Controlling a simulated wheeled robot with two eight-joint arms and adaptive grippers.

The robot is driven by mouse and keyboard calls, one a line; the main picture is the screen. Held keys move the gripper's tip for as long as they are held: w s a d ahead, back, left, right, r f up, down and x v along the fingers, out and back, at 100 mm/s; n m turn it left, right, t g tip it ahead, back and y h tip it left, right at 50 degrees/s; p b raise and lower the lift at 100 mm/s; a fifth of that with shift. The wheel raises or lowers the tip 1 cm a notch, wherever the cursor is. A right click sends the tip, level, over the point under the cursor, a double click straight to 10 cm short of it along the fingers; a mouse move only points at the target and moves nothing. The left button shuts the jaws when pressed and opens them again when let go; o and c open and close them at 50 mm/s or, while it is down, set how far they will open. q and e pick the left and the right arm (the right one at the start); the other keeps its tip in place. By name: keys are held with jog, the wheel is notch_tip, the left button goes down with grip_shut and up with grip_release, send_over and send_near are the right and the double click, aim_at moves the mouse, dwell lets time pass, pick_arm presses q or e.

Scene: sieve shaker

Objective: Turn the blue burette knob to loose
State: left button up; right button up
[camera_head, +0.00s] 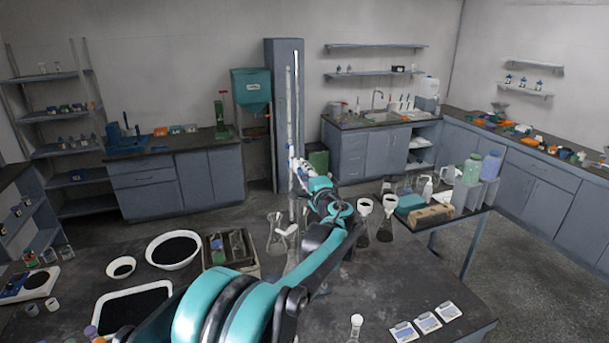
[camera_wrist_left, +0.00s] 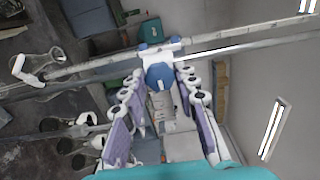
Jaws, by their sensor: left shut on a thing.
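The burette (camera_head: 290,115) is a tall, thin upright tube above the near table in the head view. In the left wrist view the burette (camera_wrist_left: 90,72) runs across the picture. The blue burette knob (camera_wrist_left: 160,75) sits between the fingertips of my left gripper (camera_wrist_left: 161,80), which is shut on it with one finger on each side. In the head view my left gripper (camera_head: 301,170) reaches the burette at its lower half. The knob is too small and covered there to make out. My right gripper is in neither view.
Flasks (camera_head: 276,235) stand on the near table beside the burette, with more flasks (camera_head: 386,220) to the right of my arm. A white bowl (camera_head: 173,264) and a black-bottomed tray (camera_head: 167,287) are on the left. The table (camera_head: 400,270) is fairly clear at front right.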

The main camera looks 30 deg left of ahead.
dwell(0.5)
pick_arm(q)
jog(key=o, duration=1.1)
jog(key=shift+o, duration=0.2)
jog(key=v, duration=1.2)
jog(key=shift+s+a+f, duration=0.1)
